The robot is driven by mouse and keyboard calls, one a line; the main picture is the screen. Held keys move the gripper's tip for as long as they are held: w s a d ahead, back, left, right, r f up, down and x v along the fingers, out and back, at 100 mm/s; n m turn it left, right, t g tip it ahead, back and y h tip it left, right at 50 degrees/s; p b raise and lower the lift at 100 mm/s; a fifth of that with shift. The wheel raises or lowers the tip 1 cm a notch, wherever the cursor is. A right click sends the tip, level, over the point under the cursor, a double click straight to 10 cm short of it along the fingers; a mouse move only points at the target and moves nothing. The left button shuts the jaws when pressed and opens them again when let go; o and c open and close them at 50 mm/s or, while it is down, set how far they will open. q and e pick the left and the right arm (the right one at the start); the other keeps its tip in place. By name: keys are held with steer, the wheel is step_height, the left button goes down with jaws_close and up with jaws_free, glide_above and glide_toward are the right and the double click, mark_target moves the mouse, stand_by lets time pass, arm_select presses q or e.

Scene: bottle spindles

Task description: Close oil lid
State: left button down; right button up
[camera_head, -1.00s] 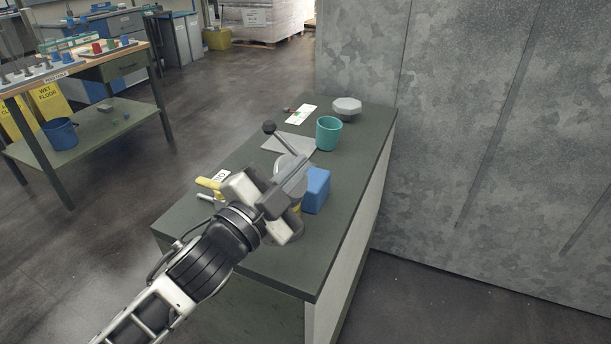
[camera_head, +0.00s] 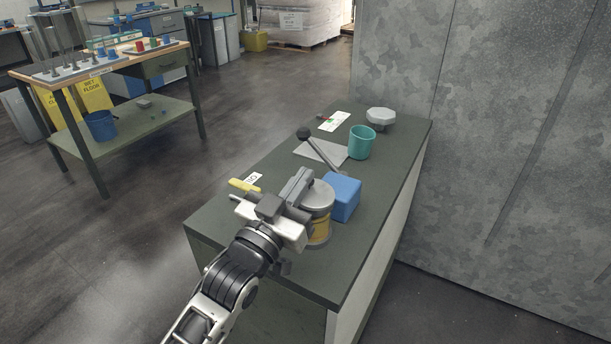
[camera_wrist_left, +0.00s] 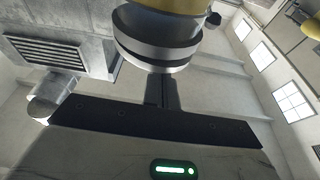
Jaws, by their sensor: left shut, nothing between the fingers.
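The oil can (camera_head: 320,232) is yellow with grey bands and stands on the dark green bench. Its round grey lid (camera_head: 319,195) lies over the top; I cannot tell whether it is fully seated. In the left wrist view the can (camera_wrist_left: 178,4) is at the top edge, with stacked grey rings (camera_wrist_left: 158,50) of its lid and rim. My left gripper (camera_head: 302,180) is shut and empty, just left of the lid in the head view. Its closed fingers (camera_wrist_left: 162,88) point at the rings; contact is unclear. My right gripper is not in view.
A blue block (camera_head: 343,196) stands close to the right of the can. Behind are a lever with a black knob (camera_head: 304,133), a teal cup (camera_head: 361,143) and a grey octagonal piece (camera_head: 381,117). A yellow-handled tool (camera_head: 244,186) lies left. A grey wall (camera_head: 500,130) is at the right.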

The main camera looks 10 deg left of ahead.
arm_select(q)
steer(key=shift+a+f+n, duration=0.15)
steer(key=shift+f+n, duration=0.1)
steer(key=shift+n, duration=0.55)
steer(key=shift+y, duration=0.4)
